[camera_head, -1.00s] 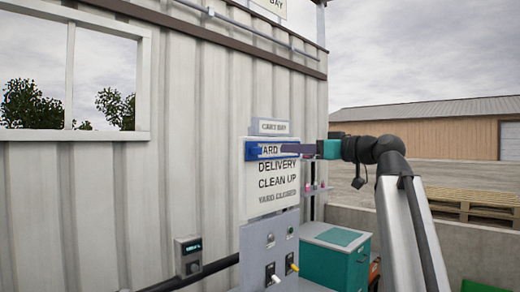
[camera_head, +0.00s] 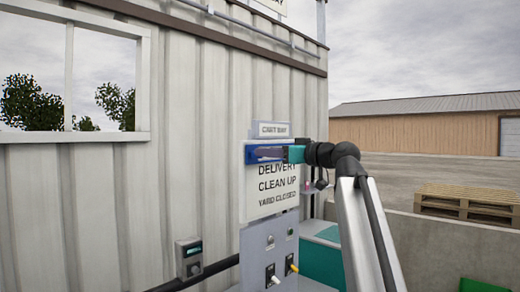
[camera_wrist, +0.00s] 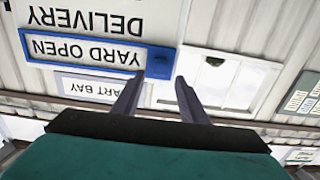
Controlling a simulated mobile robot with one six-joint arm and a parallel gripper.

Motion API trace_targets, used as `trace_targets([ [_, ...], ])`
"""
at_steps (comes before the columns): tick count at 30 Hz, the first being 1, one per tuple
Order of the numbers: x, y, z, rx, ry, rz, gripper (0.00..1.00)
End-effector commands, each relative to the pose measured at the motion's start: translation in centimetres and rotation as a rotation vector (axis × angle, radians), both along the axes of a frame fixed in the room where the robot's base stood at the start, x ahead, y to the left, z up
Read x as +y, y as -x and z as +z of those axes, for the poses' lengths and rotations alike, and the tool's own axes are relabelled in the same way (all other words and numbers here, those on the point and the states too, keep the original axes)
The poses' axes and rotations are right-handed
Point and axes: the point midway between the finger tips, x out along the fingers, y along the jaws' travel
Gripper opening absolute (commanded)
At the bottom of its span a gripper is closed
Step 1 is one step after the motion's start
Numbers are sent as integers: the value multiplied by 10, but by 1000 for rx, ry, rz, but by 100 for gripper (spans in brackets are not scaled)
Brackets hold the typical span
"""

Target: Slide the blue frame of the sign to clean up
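The white sign (camera_head: 270,211) on the wall lists DELIVERY, CLEAN UP and YARD CLOSED in the head view. The blue frame (camera_head: 249,153) is at the top line, above DELIVERY. In the wrist view, upside down, the blue frame (camera_wrist: 163,62) surrounds YARD OPEN and has a solid blue block at one end. My gripper (camera_head: 264,153) is in front of the frame and hides part of it. In the wrist view my gripper (camera_wrist: 160,77) is open, its fingertips apart near the blue block. I cannot tell whether they touch it.
A CART BAY plate (camera_head: 270,130) is just above the sign. Below the sign is a grey panel (camera_head: 259,241) with switches. A wall box (camera_head: 189,258) is at the lower left. A teal cabinet (camera_head: 320,262) stands behind my arm, and pallets (camera_head: 465,204) lie farther right.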

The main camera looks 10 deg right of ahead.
Motion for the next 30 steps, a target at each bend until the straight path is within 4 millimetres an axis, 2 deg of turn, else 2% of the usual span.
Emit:
trace_targets([
  [3, 10, -13, 3, 0, 0, 2, 39],
  [9, 19, -26, 1, 0, 0, 1, 39],
  [20, 21, -28, 0, -1, 1, 0, 39],
  [21, 21, -28, 0, -1, 1, 0, 37],
  [23, 21, -28, 0, -1, 1, 0, 27],
  [27, 21, -28, 0, 0, 0, 1, 4],
  [28, 21, -28, 0, 0, 0, 1, 0],
  [30, 21, -28, 0, 0, 0, 1, 0],
])
